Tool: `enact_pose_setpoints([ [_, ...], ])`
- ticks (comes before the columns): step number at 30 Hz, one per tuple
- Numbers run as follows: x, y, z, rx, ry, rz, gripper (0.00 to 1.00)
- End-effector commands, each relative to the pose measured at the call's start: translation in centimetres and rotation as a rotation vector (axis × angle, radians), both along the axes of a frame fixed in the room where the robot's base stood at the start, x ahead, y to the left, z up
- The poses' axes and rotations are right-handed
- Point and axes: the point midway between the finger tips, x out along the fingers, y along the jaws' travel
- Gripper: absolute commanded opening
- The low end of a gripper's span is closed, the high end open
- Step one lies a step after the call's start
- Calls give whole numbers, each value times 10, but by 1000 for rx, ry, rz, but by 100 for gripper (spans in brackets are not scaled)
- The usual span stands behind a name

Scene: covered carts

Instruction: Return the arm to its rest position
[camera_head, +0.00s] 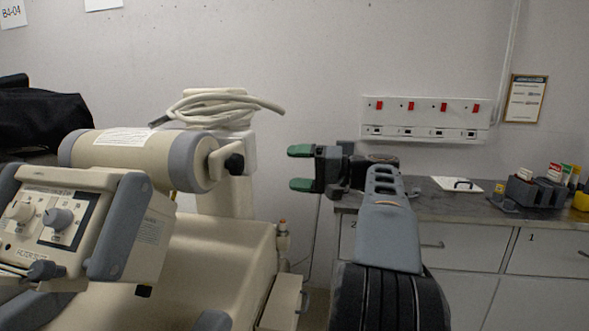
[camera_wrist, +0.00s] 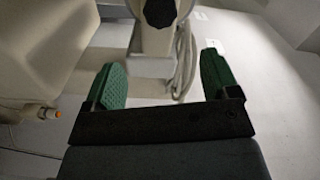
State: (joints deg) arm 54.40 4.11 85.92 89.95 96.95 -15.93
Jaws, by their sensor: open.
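My gripper (camera_head: 302,168) is at the middle of the head view, at the end of my raised arm. Its two green fingertips point left and stand apart, with nothing between them. In the wrist view my gripper (camera_wrist: 166,85) also shows its green fingers spread wide and empty. Behind them a pale cable and a dark knob are visible. The gripper is in the air, to the right of the cream machine (camera_head: 215,240), and I see no contact with it.
A coiled white cable (camera_head: 225,108) lies on top of the machine. A counter (camera_head: 430,203) with drawers stands at right, bearing a white board (camera_head: 457,184) and a dark organiser (camera_head: 535,191). A socket panel (camera_head: 425,118) is on the wall. A black cover (camera_head: 45,120) is at far left.

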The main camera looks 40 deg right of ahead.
Motion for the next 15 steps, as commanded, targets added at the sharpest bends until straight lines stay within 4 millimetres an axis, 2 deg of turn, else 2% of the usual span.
enact_pose_setpoints([
  [11, 1, 2, 1, -2, 5, 2, 81],
  [14, 7, 19, 2, -19, 62, 13, 81],
  [15, 10, 32, 1, -37, 110, 21, 81],
])
